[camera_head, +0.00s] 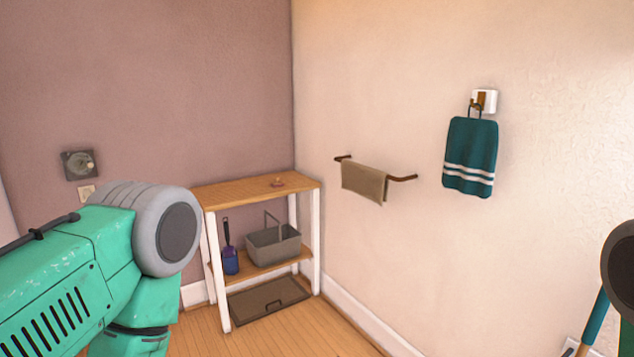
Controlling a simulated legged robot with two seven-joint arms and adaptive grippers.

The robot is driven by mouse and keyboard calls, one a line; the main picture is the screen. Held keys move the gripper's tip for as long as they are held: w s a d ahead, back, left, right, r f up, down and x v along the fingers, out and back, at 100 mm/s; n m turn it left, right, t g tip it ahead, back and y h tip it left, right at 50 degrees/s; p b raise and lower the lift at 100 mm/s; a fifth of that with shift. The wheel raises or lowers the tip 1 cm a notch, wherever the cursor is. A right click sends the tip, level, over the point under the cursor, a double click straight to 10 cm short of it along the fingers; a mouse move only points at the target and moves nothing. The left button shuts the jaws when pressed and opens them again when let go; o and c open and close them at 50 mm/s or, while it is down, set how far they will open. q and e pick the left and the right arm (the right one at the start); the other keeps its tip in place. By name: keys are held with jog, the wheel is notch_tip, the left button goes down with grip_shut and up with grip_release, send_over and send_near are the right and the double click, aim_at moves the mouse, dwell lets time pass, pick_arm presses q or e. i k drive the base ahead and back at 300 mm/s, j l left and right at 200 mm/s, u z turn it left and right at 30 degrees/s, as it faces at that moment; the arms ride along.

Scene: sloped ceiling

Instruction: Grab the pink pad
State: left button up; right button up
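A small pinkish item (278,183) lies on the wooden top of a shelf stand (240,192) in the corner, toward the back right of that top. It is the only pinkish object I see, but it is too small to tell for sure that it is the pink pad. My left arm comes in from the left, in front of the stand and apart from the item; its gripper is out of view. Only a bit of my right arm shows at the right edge, and its gripper is out of view too.
The stand's lower shelf holds a grey basket (273,246) and a blue scoop-like tool (229,262). A brown tray (267,297) lies on the floor below. Wooden floor (325,335) in front is clear.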

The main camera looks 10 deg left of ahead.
aim_at(277, 184)
jog(key=i+j+z, duration=0.15)
jog(key=i+j, duration=0.15)
jog(key=i+j+z, duration=0.2)
jog(key=i+j, duration=0.15)
jog(key=i+j+z, duration=0.15)
jog(key=j, duration=0.25)
jog(key=i+j+z, duration=0.2)
jog(key=i+j, duration=0.2)
jog(key=k+j, duration=0.05)
